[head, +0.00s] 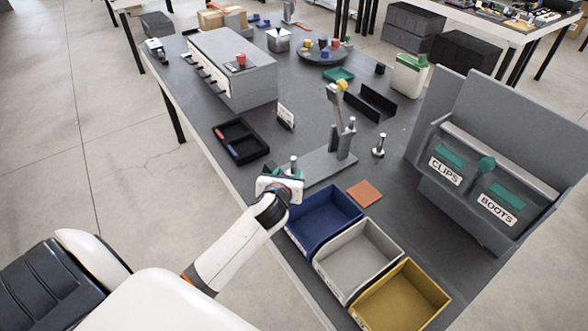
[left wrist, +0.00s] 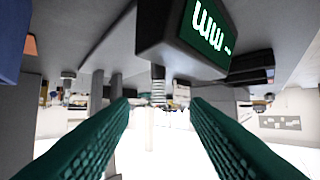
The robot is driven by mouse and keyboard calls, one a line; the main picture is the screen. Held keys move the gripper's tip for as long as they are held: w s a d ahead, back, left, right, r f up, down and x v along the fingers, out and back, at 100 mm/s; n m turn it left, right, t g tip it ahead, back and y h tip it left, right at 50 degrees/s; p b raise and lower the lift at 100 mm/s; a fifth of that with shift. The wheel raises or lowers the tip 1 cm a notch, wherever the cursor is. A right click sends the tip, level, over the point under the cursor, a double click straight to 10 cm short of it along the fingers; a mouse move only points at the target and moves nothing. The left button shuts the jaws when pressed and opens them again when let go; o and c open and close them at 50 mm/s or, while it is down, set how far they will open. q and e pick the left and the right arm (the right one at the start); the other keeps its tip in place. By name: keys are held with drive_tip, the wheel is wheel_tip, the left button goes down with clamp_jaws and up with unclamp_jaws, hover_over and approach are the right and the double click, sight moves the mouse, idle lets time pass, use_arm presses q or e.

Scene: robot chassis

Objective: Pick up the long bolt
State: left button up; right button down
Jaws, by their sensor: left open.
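My left gripper (head: 283,178) is over the near edge of the table, by the front end of a grey fixture plate (head: 325,168). Its two green fingers are apart with nothing between them; they also show in the left wrist view (left wrist: 160,115). An upright metal bolt (head: 294,164) stands right by the gripper, its lower part hidden. In the left wrist view, which looks upside down, a threaded shaft (left wrist: 158,86) shows between the finger lines, beside a dark block (left wrist: 190,40) with a green display. Another metal bolt (head: 379,146) stands right of the fixture. I cannot tell which is longest.
A blue bin (head: 325,240), a grey bin (head: 335,285) and a yellow bin (head: 362,325) line the near edge. A black tray (head: 228,124), a grey drawer unit (head: 262,90) and a CLIPS and BOOTS holder (head: 425,160) stand around. An orange square (head: 364,194) lies flat.

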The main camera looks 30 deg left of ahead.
sight(293, 161)
use_arm(q)
drive_tip(key=x, duration=0.3)
drive_tip(key=shift+w+a+f, duration=0.1)
drive_tip(key=shift+w+f, duration=0.1)
drive_tip(key=shift+w+r+x, duration=0.1)
drive_tip(key=shift+r+x, duration=0.05)
drive_tip(key=shift+x, duration=0.7)
drive_tip(key=shift+w+r+x, duration=0.1)
drive_tip(key=shift+r+x, duration=0.05)
drive_tip(key=shift+x, duration=0.7)
drive_tip(key=shift+r+x, duration=0.2)
drive_tip(key=shift+x, duration=0.65)
drive_tip(key=shift+s, duration=0.1)
clamp_jaws()
drive_tip(key=shift+r, duration=0.1)
